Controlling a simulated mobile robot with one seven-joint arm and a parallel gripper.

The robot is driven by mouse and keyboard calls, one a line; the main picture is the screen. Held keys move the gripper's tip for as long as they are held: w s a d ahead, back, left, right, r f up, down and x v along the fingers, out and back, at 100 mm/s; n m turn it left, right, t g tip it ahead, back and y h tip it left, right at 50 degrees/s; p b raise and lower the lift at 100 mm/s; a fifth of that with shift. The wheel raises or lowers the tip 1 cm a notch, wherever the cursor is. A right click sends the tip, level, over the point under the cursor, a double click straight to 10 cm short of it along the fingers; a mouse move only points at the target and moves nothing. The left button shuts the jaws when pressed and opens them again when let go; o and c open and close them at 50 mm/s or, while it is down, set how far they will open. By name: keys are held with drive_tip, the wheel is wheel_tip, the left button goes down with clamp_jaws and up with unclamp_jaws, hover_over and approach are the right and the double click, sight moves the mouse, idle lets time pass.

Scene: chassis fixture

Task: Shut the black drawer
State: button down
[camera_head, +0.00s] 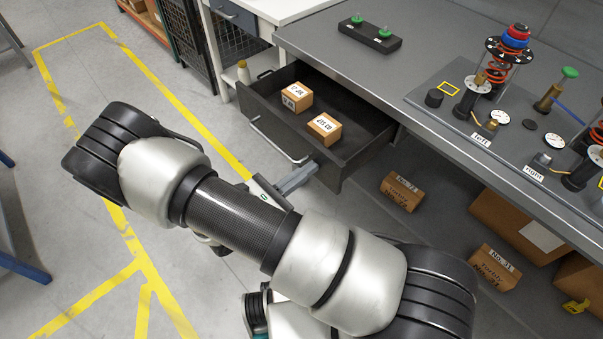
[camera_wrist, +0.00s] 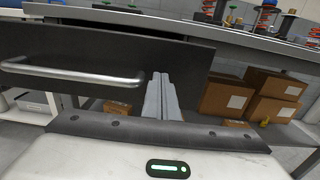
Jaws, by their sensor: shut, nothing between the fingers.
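The black drawer (camera_head: 349,156) is pulled out from under the grey workbench in the head view.
The floor with yellow lines (camera_head: 168,93) is open at left.

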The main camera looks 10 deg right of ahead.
sight(362, 137)
drive_tip(key=x, duration=2.2)
drive_tip(key=shift+f, duration=0.1)
drive_tip(key=shift+w+d, duration=0.4)
drive_tip(key=shift+d, duration=0.05)
drive_tip(key=shift+r, duration=0.2)
drive_tip(key=shift+a, duration=0.1)
drive_tip(key=shift+s+a+f, duration=0.1)
drive_tip(key=shift+a, duration=0.15)
drive_tip(key=p+v, duration=0.1)
drive_tip(key=v, duration=1.3)
drive_tip(key=shift+s+d, duration=0.1)
